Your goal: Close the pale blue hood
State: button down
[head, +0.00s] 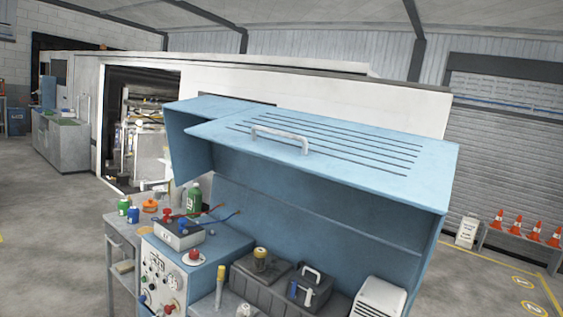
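The pale blue hood (345,155) is raised over a blue open-fronted cabinet or bench in the middle of the head view. Its panel has several dark slots and a pale bar handle (281,138) near its left part. The hood stands open, and the blue back wall (290,220) and the items under it show below. My gripper is not in this view, so its distance from the handle cannot be told.
Under the hood sit a dark case (262,280), a black box with a pale handle (312,288) and a white unit (379,298). A control panel (163,285) and a cart with bottles (120,235) stand at the left. Orange cones (515,226) stand at the right.

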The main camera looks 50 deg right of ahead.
aim_at(395, 186)
jog(key=z, duration=0.25)
jog(key=i, duration=1.4)
jog(key=z, duration=0.2)
